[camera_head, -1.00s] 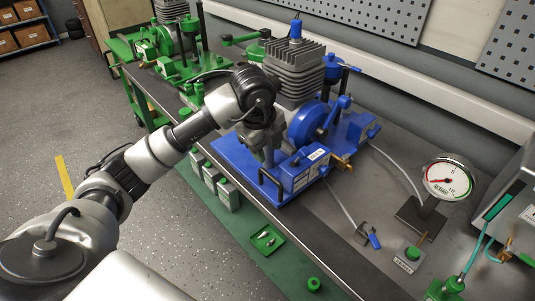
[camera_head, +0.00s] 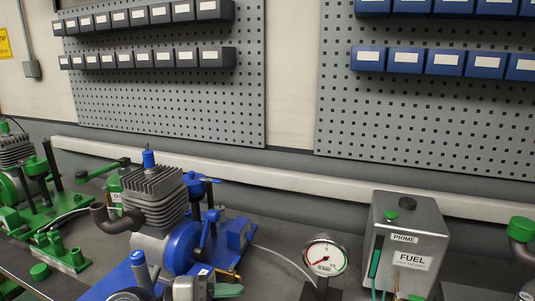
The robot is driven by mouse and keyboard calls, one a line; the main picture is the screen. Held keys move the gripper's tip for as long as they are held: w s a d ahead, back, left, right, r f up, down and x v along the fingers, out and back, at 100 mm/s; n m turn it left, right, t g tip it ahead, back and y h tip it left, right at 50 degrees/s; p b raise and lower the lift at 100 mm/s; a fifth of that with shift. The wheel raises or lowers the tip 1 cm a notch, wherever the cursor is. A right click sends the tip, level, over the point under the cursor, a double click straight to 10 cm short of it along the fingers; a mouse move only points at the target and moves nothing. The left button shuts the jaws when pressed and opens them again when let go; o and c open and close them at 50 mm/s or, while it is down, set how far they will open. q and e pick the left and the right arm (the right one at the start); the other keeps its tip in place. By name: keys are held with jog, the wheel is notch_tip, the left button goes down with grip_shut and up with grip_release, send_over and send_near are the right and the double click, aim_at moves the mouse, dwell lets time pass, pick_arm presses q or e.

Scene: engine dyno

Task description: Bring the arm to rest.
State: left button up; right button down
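No clear view of either of my grippers or arms remains in the head view. Some grey rounded parts (camera_head: 190,289) are cut off by the bottom edge, and I cannot tell what they belong to. The blue engine stand (camera_head: 185,245) with its grey finned cylinder (camera_head: 155,196) stands on the bench, left of the middle. A dark curved pipe (camera_head: 115,219) sticks out from its left side.
A green engine stand (camera_head: 40,215) is at the left. A round gauge (camera_head: 325,257) and a grey fuel tank (camera_head: 401,245) stand to the right. Pegboards with grey bins (camera_head: 155,15) and blue bins (camera_head: 444,62) cover the wall.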

pick_arm(q)
jog(key=w+a+r+n+t+y, duration=0.1)
jog(key=a+r+n+t+y, duration=0.15)
jog(key=n+t, duration=0.5)
jog(key=a+r+n+t+y, duration=0.15)
jog(key=a+n+t, duration=0.25)
jog(key=n+t, duration=0.4)
jog(key=s+a+f+n+g+y, duration=0.2)
jog(key=a+f+n+y, duration=0.25)
jog(key=f+y, duration=0.25)
jog(key=s+a+f+n+g+y, duration=0.1)
jog(key=a+f+n+g+y, duration=0.1)
jog(key=a+f+n+y, duration=0.35)
jog(key=s+d+f+g, duration=0.2)
jog(key=s+f+g, duration=1)
jog(key=s+f, duration=0.45)
notch_tip(320, 180, down, 24)
jog(key=s+r, duration=0.1)
jog(key=s, duration=0.1)
jog(key=s+a+f+g, duration=0.2)
jog(key=s+f, duration=1.4)
jog(key=shift+s+a+f+m, duration=0.2)
jog(key=shift+a+m, duration=0.1)
jog(key=shift+m, duration=0.15)
